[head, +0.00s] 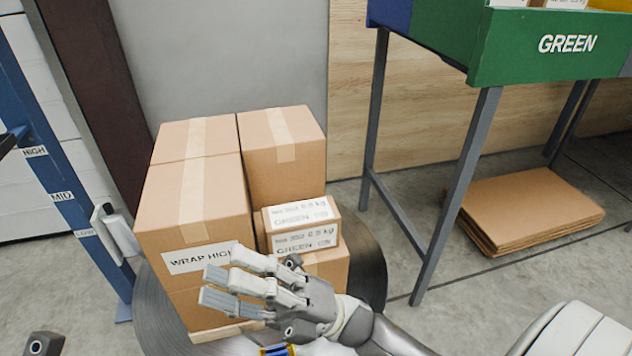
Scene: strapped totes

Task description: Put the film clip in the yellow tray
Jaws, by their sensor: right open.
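My right gripper (222,279) is open, with its pale grey fingers pointing left in front of the stacked boxes. I see nothing between the fingers; I cannot tell whether they touch the box behind. I cannot make out the film clip. No yellow tray can be made out. A small blue and yellow thing (275,350) is cut off by the bottom edge below the right gripper, and I cannot tell what it is.
Brown boxes (190,200), one labelled WRAP HIGH, stand on a round grey turntable (365,265). A blue post (62,180) with a white unit (118,232) stands left. A green bin (520,50) sits on a grey-legged stand at right. Flat cardboard (530,205) lies beneath.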

